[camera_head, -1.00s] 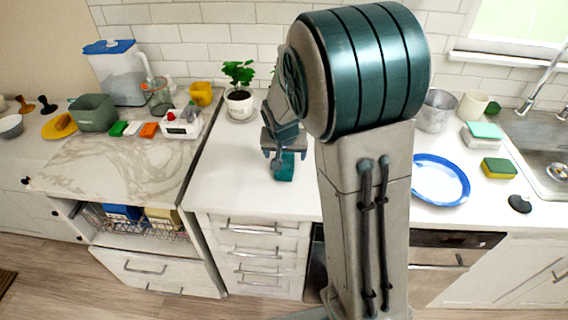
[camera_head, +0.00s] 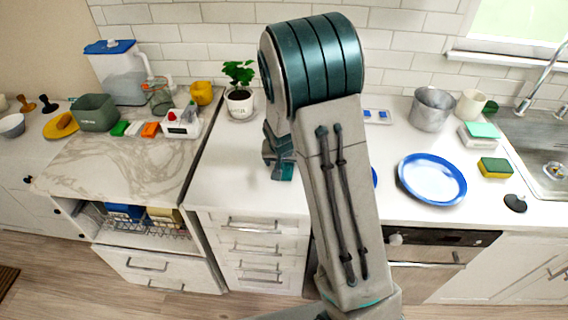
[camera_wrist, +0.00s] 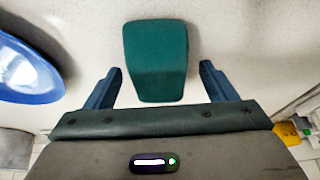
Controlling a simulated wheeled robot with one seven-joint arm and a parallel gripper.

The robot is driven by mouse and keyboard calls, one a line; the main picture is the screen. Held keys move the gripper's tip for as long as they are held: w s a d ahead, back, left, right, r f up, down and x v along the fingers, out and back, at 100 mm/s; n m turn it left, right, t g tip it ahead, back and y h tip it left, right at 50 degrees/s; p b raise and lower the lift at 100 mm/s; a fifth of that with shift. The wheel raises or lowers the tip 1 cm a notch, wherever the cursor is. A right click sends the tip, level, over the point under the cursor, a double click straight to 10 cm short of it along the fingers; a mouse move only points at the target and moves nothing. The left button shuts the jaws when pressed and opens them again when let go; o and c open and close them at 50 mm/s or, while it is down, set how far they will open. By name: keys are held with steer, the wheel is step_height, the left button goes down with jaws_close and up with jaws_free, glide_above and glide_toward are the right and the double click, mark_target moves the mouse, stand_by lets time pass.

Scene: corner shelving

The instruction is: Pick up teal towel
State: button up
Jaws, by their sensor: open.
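The teal towel (camera_wrist: 156,60) is a small folded block lying on the white counter. In the wrist view it sits centred between and just beyond the fingers of my gripper (camera_wrist: 161,88), which are spread apart with gaps on both sides. In the head view only a piece of the teal towel (camera_head: 284,172) shows, below my gripper (camera_head: 270,158); my arm hides part of that area. My gripper is open and empty. The frames do not clearly show its height above the towel.
A blue-rimmed plate (camera_head: 432,178) lies to the right on the counter. A potted plant (camera_head: 239,90) stands behind my gripper. A metal pot (camera_head: 432,108) and a green-yellow sponge (camera_head: 495,167) are farther right. The counter (camera_head: 225,165) left of the towel is clear.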

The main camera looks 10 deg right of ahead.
steer(key=c, duration=1.1)
steer(key=shift+r, duration=0.1)
steer(key=shift+r, duration=0.4)
steer(key=r, duration=0.1)
steer(key=r+b, duration=0.1)
steer(key=r, duration=0.1)
steer(key=shift+s+d+r, duration=0.15)
steer(key=shift+d+r, duration=0.1)
steer(key=shift+d, duration=0.1)
steer(key=s+d+r+b, duration=0.1)
steer(key=s+d+r, duration=0.1)
steer(key=d, duration=0.1)
steer(key=s+d+r, duration=0.2)
steer(key=d, duration=0.1)
steer(key=s+d+r+b, duration=0.1)
steer(key=d+r, duration=0.1)
steer(key=d, duration=0.1)
steer(key=shift+s+d+r+b, duration=0.2)
steer(key=shift+s+r+b, duration=0.1)
steer(key=shift+s+b, duration=0.1)
steer(key=o, duration=0.5)
steer(key=shift+c, duration=0.2)
steer(key=c, duration=0.3)
steer(key=shift+c, duration=0.2)
